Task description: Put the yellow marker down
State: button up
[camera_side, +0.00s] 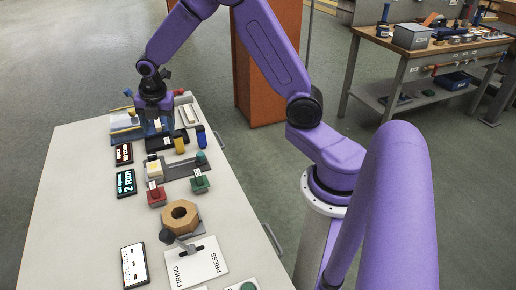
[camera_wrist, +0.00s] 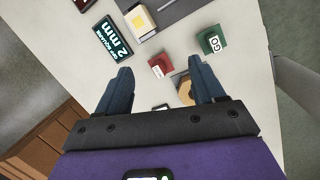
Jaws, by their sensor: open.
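A small yellow piece (camera_side: 179,145), which looks like the yellow marker, is at the right part of a dark holder (camera_side: 155,143) in the side view. I cannot tell whether it stands in the holder or beside it. A similar blue piece (camera_side: 201,137) is to its right. My gripper (camera_side: 158,127) points down over the far part of the table, behind the yellow piece. In the wrist view its two fingers (camera_wrist: 160,78) are wide apart with nothing gripped between them.
The white table (camera_side: 80,200) holds a "2 mm" display (camera_side: 126,183), also in the wrist view (camera_wrist: 113,39), a cream block (camera_side: 154,171), a red block (camera_side: 157,196), a green block (camera_side: 200,182) and a wooden hexagonal ring (camera_side: 181,216). The table's left side is clear.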

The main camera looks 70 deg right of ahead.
jog(key=s+a+r+m+y, duration=0.1)
jog(key=s+a+r+m, duration=0.3)
jog(key=s, duration=0.5)
jog(key=s+a+r+m, duration=0.1)
jog(key=s+a+r, duration=0.1)
jog(key=s+a, duration=0.55)
jog(key=s+d+m+g, duration=0.1)
jog(key=s+m, duration=0.1)
jog(key=s, duration=0.7)
jog(key=s+d+m+g, duration=0.1)
jog(key=s+d+m, duration=0.1)
jog(key=s, duration=0.7)
jog(key=shift+d+r+m, duration=0.25)
jog(key=shift+r+m, duration=0.2)
jog(key=shift+m, duration=0.15)
